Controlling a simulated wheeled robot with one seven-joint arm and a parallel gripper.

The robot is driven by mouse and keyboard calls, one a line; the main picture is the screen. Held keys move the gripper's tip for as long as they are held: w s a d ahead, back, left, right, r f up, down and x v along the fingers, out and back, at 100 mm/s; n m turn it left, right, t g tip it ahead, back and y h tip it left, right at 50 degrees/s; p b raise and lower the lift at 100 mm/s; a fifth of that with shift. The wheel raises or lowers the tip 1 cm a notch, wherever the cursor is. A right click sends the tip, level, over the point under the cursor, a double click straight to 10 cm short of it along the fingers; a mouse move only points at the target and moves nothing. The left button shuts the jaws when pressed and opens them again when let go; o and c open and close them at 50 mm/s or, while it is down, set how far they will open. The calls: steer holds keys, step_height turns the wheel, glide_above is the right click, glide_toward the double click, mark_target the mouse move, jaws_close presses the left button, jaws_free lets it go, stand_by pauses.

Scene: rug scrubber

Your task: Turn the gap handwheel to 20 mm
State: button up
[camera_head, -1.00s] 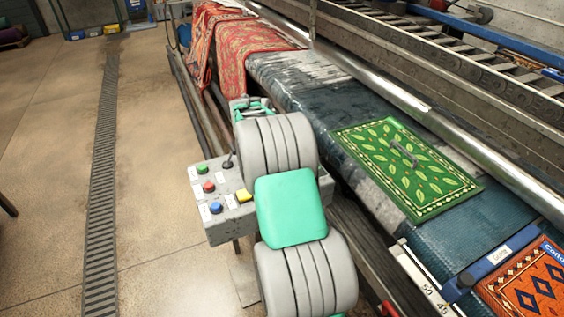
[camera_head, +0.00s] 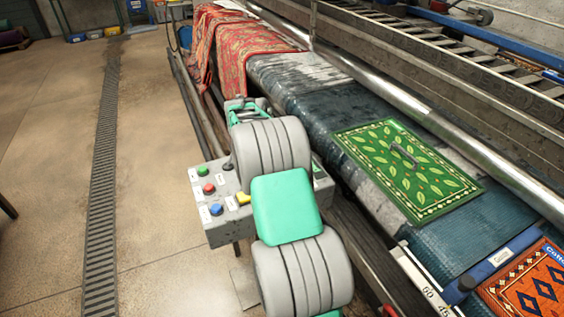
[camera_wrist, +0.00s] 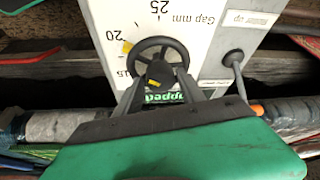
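The black spoked gap handwheel (camera_wrist: 157,55) shows in the wrist view in front of a white dial plate (camera_wrist: 205,15) lettered "Gap mm", which appears upside down with the numbers 20 and 25. A small yellow pointer (camera_wrist: 127,47) lies right by the 20. My gripper (camera_wrist: 160,82) is at the handwheel, its two dark fingers apart on either side of the wheel's lower part and hub. A yellow mark shows on the hub. Whether the fingers press on the wheel is not clear. In the head view my arm hides the handwheel and gripper.
A lever (camera_wrist: 235,68) stands beside the dial, right of my gripper. A control box (camera_head: 222,217) with coloured buttons sits beside my arm. A green leaf-patterned rug (camera_head: 405,172) and an orange rug (camera_head: 535,290) lie on the bed at right. Open floor lies left.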

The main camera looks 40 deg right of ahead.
steer(key=shift+o, duration=1.1)
steer(key=v, duration=0.7)
steer(key=shift+a+r, duration=0.25)
steer(key=shift+r, duration=0.1)
